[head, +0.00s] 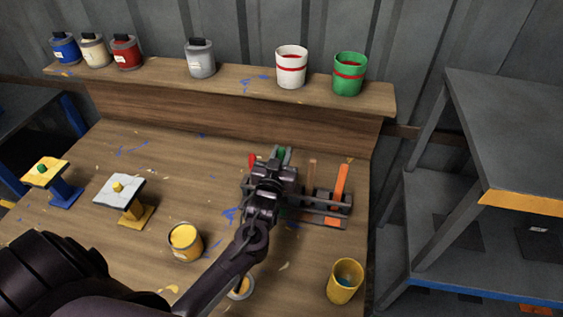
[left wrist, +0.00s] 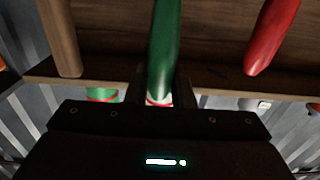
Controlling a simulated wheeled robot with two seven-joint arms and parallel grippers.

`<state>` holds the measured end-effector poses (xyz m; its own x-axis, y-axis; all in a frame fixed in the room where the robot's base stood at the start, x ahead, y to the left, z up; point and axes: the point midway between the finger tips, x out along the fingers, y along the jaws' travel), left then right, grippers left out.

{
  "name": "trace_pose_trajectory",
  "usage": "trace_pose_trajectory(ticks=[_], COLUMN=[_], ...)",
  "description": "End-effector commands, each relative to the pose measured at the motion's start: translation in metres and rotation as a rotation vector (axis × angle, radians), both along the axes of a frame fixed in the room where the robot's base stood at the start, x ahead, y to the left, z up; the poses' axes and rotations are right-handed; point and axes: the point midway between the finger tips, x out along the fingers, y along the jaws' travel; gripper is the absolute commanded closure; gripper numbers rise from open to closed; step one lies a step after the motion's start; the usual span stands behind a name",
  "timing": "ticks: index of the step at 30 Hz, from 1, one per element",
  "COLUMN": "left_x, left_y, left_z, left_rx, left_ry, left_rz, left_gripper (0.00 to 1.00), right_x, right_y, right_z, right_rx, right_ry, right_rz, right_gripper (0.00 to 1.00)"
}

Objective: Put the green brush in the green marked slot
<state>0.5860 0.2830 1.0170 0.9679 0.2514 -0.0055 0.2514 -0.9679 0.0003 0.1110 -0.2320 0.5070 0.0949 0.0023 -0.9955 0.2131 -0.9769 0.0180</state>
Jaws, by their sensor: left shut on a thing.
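My left gripper (head: 279,157) is at the dark brush rack (head: 322,208) on the bench and hides the rack's left part. It is shut on the green brush, whose green handle (left wrist: 166,45) rises between the fingers in the left wrist view. Only a bit of the green brush (head: 283,152) shows in the head view. A red brush (head: 252,160) stands to its left, a brown wooden one (head: 311,175) and an orange one (head: 341,184) to its right. An orange mark (head: 333,222) shows at the rack's front. The green mark is hidden, and I cannot tell how deep the green brush sits.
Paint cans stand on the back shelf (head: 225,85). An open yellow-paint can (head: 185,240), a yellow cup (head: 345,282) and two small stands (head: 120,190) (head: 46,173) are on the bench. A metal shelf unit (head: 500,140) stands at right.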

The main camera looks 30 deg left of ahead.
Motion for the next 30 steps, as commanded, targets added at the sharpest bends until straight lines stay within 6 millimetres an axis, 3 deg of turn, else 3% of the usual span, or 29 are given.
trace_pose_trajectory(ticks=[8,20,21,24,26,30], left_x=[0.0,0.0,0.0,0.0,0.0,0.0], left_y=[0.0,0.0,0.0,0.0,0.0,0.0], left_z=[-0.035,-0.041,-0.041,-0.041,-0.04,-0.04], left_rx=[0.001,-0.001,0.0,0.0,0.0,0.0], left_ry=[0.001,0.0,0.0,0.0,0.0,0.0], left_rz=[0.0,0.0,0.0,0.0,0.0,0.0], left_gripper=[1.0,1.0,0.76,0.63,0.57,0.57], right_x=[-0.003,-0.004,-0.004,-0.004,-0.004,-0.004], right_y=[0.0,0.0,0.0,0.0,0.0,0.001], right_z=[0.005,0.002,0.002,0.003,0.003,0.003], right_rx=[-0.001,0.0,0.0,0.0,0.0,0.001], right_ry=[0.004,0.005,0.005,0.005,0.005,0.005], right_rz=[-0.001,-0.001,-0.001,-0.001,-0.001,-0.001], right_gripper=[0.64,0.64,0.64,0.64,0.64,0.64])
